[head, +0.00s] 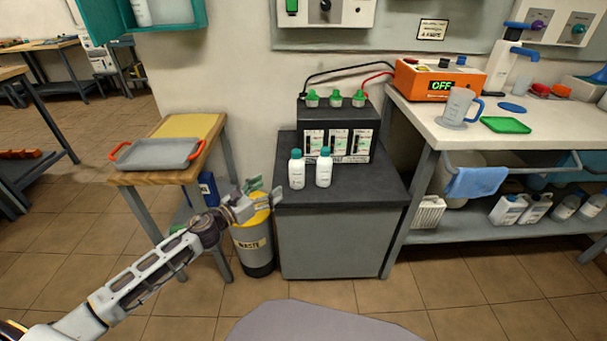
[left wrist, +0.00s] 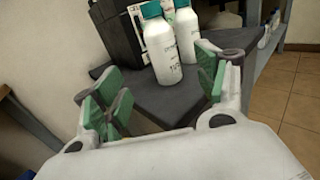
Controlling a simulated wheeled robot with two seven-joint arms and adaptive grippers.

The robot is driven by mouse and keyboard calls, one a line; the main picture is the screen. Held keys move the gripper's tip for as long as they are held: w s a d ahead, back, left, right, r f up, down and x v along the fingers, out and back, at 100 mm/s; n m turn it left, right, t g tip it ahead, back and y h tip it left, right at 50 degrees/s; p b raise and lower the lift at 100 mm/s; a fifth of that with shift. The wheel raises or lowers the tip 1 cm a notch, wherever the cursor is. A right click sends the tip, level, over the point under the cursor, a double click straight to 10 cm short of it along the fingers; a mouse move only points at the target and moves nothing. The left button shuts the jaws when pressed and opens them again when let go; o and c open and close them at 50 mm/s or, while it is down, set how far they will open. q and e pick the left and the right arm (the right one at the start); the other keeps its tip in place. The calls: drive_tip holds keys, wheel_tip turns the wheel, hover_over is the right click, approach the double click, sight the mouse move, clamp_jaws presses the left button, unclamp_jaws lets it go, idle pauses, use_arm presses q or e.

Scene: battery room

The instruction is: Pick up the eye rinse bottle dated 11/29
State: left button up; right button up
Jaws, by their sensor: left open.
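Two white bottles with teal caps stand upright side by side near the front left of the dark cabinet top: a left bottle (head: 297,173) and a right bottle (head: 324,170). In the left wrist view the nearer bottle (left wrist: 160,48) partly overlaps the other bottle (left wrist: 187,35). Small print shows on the labels, but I cannot read a date on either. My left gripper (head: 266,193) is open and empty, left of the bottles near the cabinet's front left corner. In the left wrist view its spread fingers (left wrist: 158,92) frame the cabinet corner, with the bottles beyond. My right gripper is out of view.
A black battery block (head: 337,129) with green caps stands behind the bottles on the cabinet (head: 386,184). A yellow-topped waste bin (head: 253,250) stands below my left gripper. A wooden table with a grey tray (head: 157,153) is left; a white bench (head: 425,122) is right.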

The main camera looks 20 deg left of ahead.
sight(291, 172)
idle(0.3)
use_arm(q)
drive_tip(key=shift+w+d, duration=0.1)
drive_tip(key=shift+w, duration=0.1)
drive_tip(key=shift+x, duration=3)
drive_tip(key=shift+b+x, duration=0.3)
drive_tip(key=shift+x, duration=0.65)
drive_tip(key=shift+w+d, duration=0.1)
drive_tip(key=shift+w, duration=0.05)
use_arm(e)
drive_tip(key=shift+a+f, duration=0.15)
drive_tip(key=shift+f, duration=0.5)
use_arm(q)
drive_tip(key=shift+w+r, duration=0.1)
drive_tip(key=shift+w, duration=0.05)
